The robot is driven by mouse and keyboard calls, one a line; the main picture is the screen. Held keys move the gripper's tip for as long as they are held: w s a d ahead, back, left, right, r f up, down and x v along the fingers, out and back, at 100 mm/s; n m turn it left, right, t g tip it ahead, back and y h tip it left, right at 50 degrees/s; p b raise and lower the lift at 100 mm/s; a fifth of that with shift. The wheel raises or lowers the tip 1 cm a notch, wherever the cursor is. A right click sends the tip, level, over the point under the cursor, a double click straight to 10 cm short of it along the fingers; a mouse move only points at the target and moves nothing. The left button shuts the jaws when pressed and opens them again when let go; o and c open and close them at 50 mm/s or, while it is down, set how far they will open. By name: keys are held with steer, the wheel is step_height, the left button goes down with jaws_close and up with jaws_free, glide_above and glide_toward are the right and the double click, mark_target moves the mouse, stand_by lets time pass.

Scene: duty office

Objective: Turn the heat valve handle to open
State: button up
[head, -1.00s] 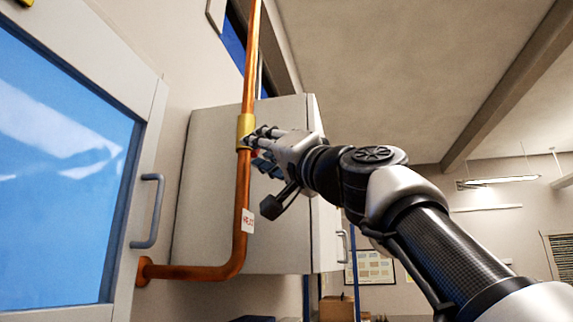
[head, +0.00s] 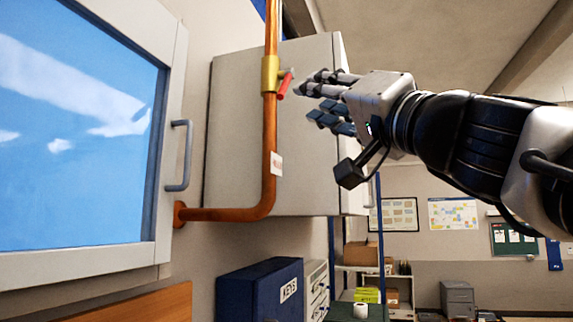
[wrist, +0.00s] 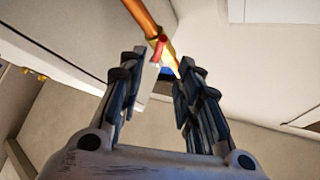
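The wrist view shows the same open fingers (wrist: 162,70).
The copper pipe (head: 269,150) bends left at its foot to the wall and carries a small tag (head: 276,164). A window with a grey handle (head: 180,155) is at left. A pale wall cabinet (head: 235,140) stands behind the pipe. A blue keys box (head: 262,290) is below.

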steer(key=n+g+y+p, duration=0.2)
steer(key=n+g+p, duration=0.6)
steer(key=p, duration=1.6)
glide_toward(286, 89)
steer(key=w+a+p, duration=0.1)
steer(key=w+a, duration=0.1)
steer(key=w+a+m+g+p, duration=0.1)
steer(key=w+a, duration=0.1)
steer(key=a, duration=0.1)
steer(key=w+a+r+m+g+p, duration=0.1)
steer(key=w+a, duration=0.1)
steer(key=a, duration=0.1)
steer(key=shift+w+a+p, duration=0.15)
steer(key=shift+w+p, duration=0.2)
steer(key=shift+c, duration=0.2)
jaws_close()
